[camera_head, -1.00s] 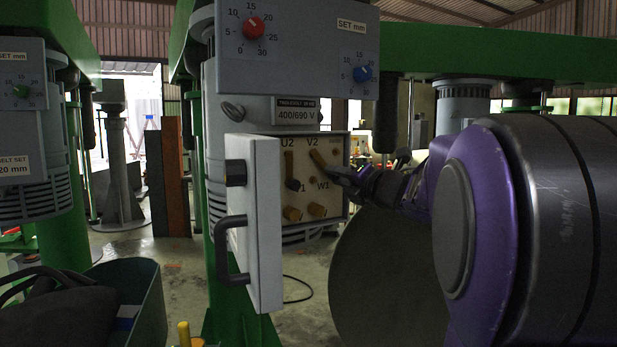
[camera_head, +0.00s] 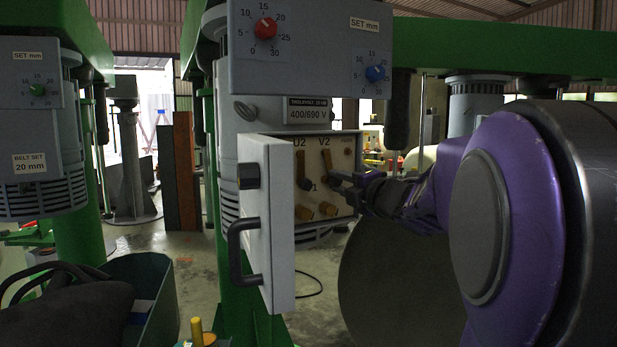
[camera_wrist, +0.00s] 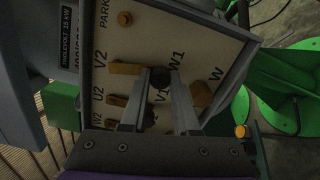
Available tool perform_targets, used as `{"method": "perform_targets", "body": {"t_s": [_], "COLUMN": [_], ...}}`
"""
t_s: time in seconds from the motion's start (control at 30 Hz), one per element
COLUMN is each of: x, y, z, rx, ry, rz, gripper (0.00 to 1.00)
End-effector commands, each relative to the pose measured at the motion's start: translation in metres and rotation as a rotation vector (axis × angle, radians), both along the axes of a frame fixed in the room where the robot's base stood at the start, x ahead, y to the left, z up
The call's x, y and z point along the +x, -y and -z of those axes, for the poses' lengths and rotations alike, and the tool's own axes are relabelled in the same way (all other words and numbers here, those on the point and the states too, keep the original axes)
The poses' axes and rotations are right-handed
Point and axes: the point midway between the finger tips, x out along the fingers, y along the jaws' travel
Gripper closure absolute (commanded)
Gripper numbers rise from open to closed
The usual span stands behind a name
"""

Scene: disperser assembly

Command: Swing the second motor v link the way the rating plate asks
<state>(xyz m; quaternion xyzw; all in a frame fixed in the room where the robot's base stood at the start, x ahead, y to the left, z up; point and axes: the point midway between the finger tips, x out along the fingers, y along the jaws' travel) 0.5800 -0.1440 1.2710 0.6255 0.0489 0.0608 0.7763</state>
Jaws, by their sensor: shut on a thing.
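The rating plate (camera_head: 307,110) on the motor reads 400/690 V. Below it is the open terminal box with its pale terminal board (camera_head: 345,150). The second motor V link (camera_head: 327,161) is an orange-brown bar running down from V2, nearly upright, close to parallel with the U2 link (camera_head: 301,166). In the wrist view the V link (camera_wrist: 124,68) ends at a dark knob (camera_wrist: 160,77). My gripper (camera_head: 335,179) is shut on that knob; its fingers (camera_wrist: 161,80) stand on both sides of it. The fingers partly hide the lower terminals and labels.
The box's open door (camera_head: 266,220) with its black handle stands at the left of the board. Short orange pieces (camera_head: 327,208) sit low on the board. A dark green bin (camera_head: 155,300) stands at lower left. Setting dials (camera_head: 265,28) are above.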

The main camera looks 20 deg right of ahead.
Motion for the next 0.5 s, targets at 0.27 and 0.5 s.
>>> {"method": "perform_targets", "body": {"t_s": [0.27, 0.5], "x": [-0.001, -0.002], "y": [-0.010, -0.013], "z": [0.000, 0.000], "rx": [0.155, 0.216], "ry": [-0.024, -0.033], "rz": [-0.002, -0.001], "gripper": [1.00, 1.00]}}
